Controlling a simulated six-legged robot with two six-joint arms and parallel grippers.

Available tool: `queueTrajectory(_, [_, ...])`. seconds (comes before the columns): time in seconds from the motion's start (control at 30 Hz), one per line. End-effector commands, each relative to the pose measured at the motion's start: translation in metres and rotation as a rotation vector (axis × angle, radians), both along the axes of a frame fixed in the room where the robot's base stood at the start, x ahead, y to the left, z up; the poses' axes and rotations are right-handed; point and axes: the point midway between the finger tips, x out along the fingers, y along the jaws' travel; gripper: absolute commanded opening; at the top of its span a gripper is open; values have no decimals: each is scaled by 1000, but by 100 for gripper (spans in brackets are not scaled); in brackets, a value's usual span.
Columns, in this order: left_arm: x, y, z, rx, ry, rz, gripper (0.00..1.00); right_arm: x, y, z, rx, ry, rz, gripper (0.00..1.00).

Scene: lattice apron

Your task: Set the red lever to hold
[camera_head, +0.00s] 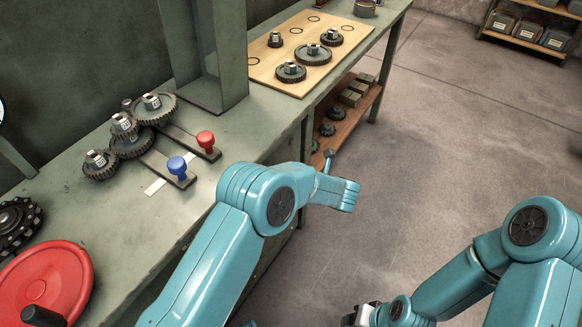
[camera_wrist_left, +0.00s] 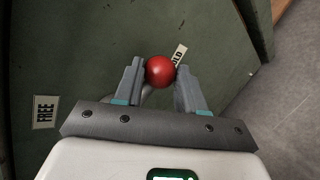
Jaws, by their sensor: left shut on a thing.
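My left gripper (camera_wrist_left: 160,78) is shut on the red ball knob (camera_wrist_left: 160,70) of the lever, with one finger on each side of it. The lever's shaft is mostly hidden behind the knob and fingers. In the wrist view the knob appears right beside a partly covered HOLD label (camera_wrist_left: 180,54) and well away from the FREE label (camera_wrist_left: 45,112), on a green panel (camera_wrist_left: 90,45). In the head view my left arm hides this gripper and lever. My right gripper (camera_head: 360,315) is at the bottom edge, over the floor; its fingers are not clear.
The green bench (camera_head: 110,215) carries another red knob (camera_head: 206,138), a blue knob (camera_head: 177,165), several gears and a red handwheel (camera_head: 50,280). A wooden board (camera_head: 280,60) with gears lies farther back. The floor (camera_head: 450,140) to the right is clear.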

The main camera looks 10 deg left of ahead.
Motion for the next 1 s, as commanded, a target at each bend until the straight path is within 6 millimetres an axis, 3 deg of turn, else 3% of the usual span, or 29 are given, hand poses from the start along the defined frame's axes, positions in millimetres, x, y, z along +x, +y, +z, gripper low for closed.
queueTrajectory(0.33, [-2, 4, -10, 54, 124, 9, 0, 0, 0, 5, 0, 0, 0, 43])
queueTrajectory(0.87, [-3, 5, -13, 64, 150, 9, 0, 0, 0, 6, 0, 0, 0, 43])
queueTrajectory(0.9, [-3, 5, -13, 64, 150, 9, 46, 0, 0, 6, 0, 0, 0, 43])
queueTrajectory(1.0, [-3, 4, -13, 64, 149, 7, 50, 0, 0, 6, 0, 0, 0, 43])
